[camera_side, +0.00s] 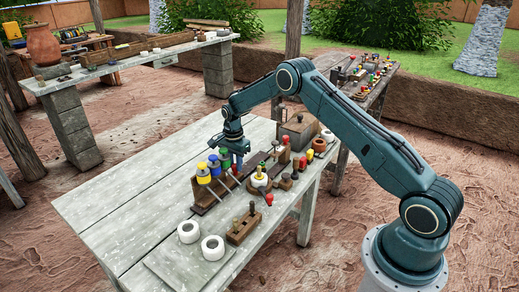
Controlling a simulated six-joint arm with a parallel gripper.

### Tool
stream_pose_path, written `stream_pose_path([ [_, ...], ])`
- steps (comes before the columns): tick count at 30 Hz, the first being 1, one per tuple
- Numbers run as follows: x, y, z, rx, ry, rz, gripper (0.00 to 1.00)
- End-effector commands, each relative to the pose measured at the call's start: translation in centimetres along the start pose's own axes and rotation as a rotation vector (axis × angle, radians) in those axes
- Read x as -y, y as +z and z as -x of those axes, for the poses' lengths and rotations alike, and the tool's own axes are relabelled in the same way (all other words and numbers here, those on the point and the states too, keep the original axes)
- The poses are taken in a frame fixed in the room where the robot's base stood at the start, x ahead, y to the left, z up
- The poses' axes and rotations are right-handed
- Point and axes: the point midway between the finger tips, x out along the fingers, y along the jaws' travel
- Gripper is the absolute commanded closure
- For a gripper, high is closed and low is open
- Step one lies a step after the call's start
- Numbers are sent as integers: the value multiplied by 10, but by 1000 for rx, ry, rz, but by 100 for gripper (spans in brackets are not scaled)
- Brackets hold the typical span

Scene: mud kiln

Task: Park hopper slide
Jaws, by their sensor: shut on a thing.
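My gripper (232,163) is low over the worktable (130,208), at the right end of a brown wooden rack (207,201). It is shut on a small part that I take for the hopper slide, but the jaws and rack mostly hide it. Yellow and blue capped pieces (203,178) stand tilted in the rack, just left of my gripper. I cannot tell whether the held part still touches the rack.
Two white rings (188,231) and a wooden peg block (243,229) lie toward the front. A red-knobbed piece (269,199) and other small parts crowd the right side. The table's left half is clear.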

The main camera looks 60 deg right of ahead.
Motion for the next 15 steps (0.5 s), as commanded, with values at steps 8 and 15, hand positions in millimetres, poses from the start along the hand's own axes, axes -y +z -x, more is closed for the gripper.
stream_pose_path([
  [8, 0, 6, 0, 7, 5, 13, 53],
  [15, 0, 5, 0, 5, 3, 10, 53],
])
